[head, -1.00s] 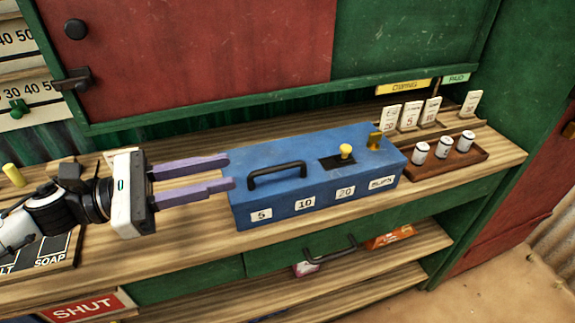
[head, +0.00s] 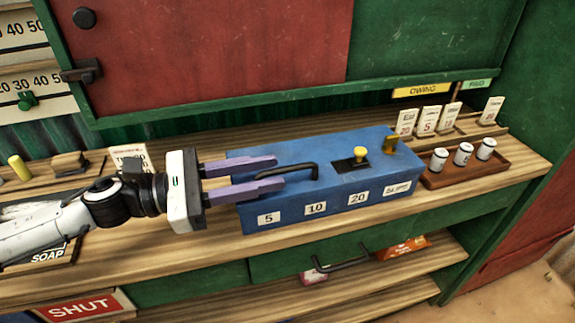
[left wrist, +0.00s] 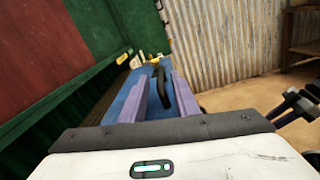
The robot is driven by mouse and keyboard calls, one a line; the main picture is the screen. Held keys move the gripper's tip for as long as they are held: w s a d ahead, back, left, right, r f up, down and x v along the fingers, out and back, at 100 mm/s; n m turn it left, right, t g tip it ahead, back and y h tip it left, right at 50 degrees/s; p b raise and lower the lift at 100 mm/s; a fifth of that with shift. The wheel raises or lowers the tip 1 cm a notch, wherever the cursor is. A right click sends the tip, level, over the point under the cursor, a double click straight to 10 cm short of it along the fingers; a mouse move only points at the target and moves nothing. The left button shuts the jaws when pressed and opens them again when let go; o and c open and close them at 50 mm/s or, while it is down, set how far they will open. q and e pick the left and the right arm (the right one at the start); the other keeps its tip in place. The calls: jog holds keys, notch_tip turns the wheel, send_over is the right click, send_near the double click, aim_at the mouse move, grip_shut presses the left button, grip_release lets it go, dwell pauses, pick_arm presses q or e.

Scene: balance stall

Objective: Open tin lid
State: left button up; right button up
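The blue tin (head: 300,204) stands on the wooden counter with its lid down. Its front has labels 5, 10, 20 and one more. A black handle (head: 316,167) arches over the left part of the lid, and a yellow knob (head: 361,152) sits on a dark patch farther right. My left gripper (head: 280,174) is open, its purple fingers reaching over the lid at the handle's left end. In the left wrist view the black handle (left wrist: 161,90) shows between the spread fingers; contact cannot be told.
A brown tray (head: 470,169) with white cylinders stands right of the tin. Upright cards (head: 429,120) stand behind it. A red and green shutter panel (head: 250,60) rises behind the counter. A lower shelf (head: 400,277) holds small packets.

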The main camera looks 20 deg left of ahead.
aim_at(309, 166)
pick_arm(q)
jog(key=p+x, duration=0.1)
jog(key=x, duration=0.2)
jog(key=shift+r, duration=0.2)
jog(key=shift+w+d+f, duration=0.2)
jog(key=shift+w+d, duration=0.2)
jog(key=shift+d, duration=0.25)
grip_shut()
